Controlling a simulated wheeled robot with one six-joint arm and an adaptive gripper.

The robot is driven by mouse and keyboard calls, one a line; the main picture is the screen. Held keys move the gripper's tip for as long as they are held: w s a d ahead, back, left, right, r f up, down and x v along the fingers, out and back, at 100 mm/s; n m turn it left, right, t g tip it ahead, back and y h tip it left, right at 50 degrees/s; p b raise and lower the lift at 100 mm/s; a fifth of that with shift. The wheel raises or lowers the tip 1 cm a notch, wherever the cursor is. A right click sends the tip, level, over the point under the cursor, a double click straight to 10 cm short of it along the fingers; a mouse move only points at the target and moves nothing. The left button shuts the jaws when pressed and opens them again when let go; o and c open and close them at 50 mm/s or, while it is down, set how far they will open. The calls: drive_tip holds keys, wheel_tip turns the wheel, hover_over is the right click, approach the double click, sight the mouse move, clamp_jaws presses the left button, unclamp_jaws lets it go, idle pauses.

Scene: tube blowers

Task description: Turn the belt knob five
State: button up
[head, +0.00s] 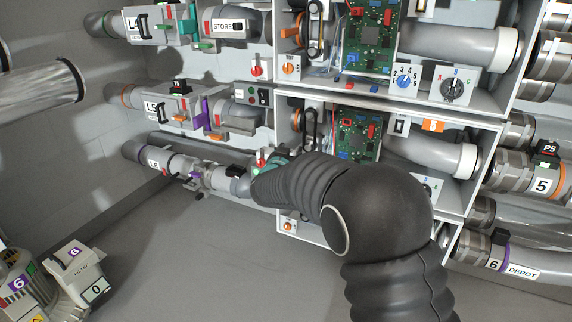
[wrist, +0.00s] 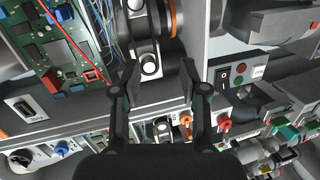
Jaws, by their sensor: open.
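The orange belt knob of row five does not show clearly in either view; in the head view my arm covers the lower left of the row-five box. The black belt drive of row five (head: 309,130) stands in that box, and a round pulley end of it shows in the wrist view (wrist: 148,64). My gripper (wrist: 159,78) is open and empty, its black fingers spread in front of the belt drive. In the head view it is mostly hidden behind my arm. An orange knob (wrist: 185,118) low in the wrist view appears to belong to the row above.
A green circuit board (head: 354,133) sits right of the belt in the head view. A red and green button panel (wrist: 238,76) is on the gripper's right in the wrist view. A shelf edge (wrist: 100,117) crosses below. Another orange knob (head: 289,226) is on the lowest box.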

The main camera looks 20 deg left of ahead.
drive_tip(key=s+a+f+m+t+h, duration=0.1)
drive_tip(key=s+a+f+h, duration=0.15)
drive_tip(key=f, duration=0.25)
drive_tip(key=s+a+f+h, duration=0.1)
drive_tip(key=a+f, duration=0.3)
drive_tip(key=f, duration=0.2)
drive_tip(key=w+d, duration=0.1)
drive_tip(key=w, duration=1.2)
drive_tip(key=shift+w+r, duration=0.25)
drive_tip(key=shift+w, duration=0.15)
drive_tip(key=shift+d, duration=0.1)
drive_tip(key=shift+c, duration=0.3)
clamp_jaws()
